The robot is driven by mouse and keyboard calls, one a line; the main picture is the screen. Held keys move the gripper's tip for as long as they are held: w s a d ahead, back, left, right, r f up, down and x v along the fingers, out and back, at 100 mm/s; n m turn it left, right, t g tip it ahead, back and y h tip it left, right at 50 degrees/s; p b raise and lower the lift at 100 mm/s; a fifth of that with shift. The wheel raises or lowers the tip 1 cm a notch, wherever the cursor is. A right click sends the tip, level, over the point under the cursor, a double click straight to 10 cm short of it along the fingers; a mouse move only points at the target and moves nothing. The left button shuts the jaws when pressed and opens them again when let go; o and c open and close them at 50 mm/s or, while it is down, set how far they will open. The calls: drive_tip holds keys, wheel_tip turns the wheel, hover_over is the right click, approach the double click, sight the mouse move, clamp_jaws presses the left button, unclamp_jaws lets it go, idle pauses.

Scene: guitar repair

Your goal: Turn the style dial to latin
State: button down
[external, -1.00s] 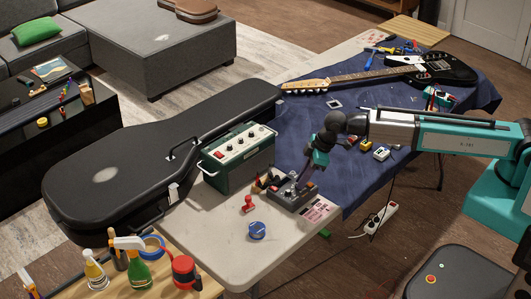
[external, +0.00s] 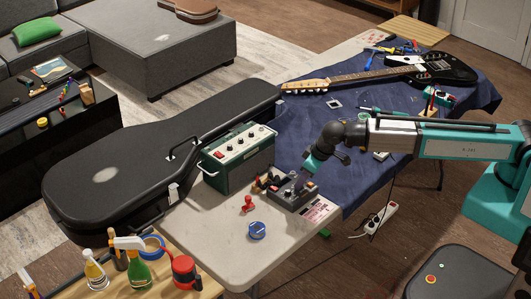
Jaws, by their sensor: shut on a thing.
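A dark grey box with small knobs (external: 284,198) lies on the pale end of the table, just in front of the green amplifier. My gripper (external: 304,179) reaches down and left to the back right part of the box's top. It is shut on a small dial there, which the fingers mostly hide. The dial's markings and the setting it points to are too small to read.
The green amplifier (external: 238,158) and a black guitar case (external: 110,180) stand left of the box. A red stamp-like object (external: 248,204) and a blue round object (external: 257,230) lie in front. An electric guitar (external: 440,68) lies on the blue cloth (external: 290,120).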

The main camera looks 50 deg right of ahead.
idle(0.4)
drive_tip(key=c, duration=1.7)
unclamp_jaws()
drive_tip(key=shift+c, duration=0.2)
drive_tip(key=shift+r, duration=0.15)
drive_tip(key=b+v, duration=0.1)
drive_tip(key=v, duration=1.2)
drive_tip(key=shift+r+b, duration=0.2)
drive_tip(key=shift+b, duration=0.2)
drive_tip(key=shift+s, duration=0.1)
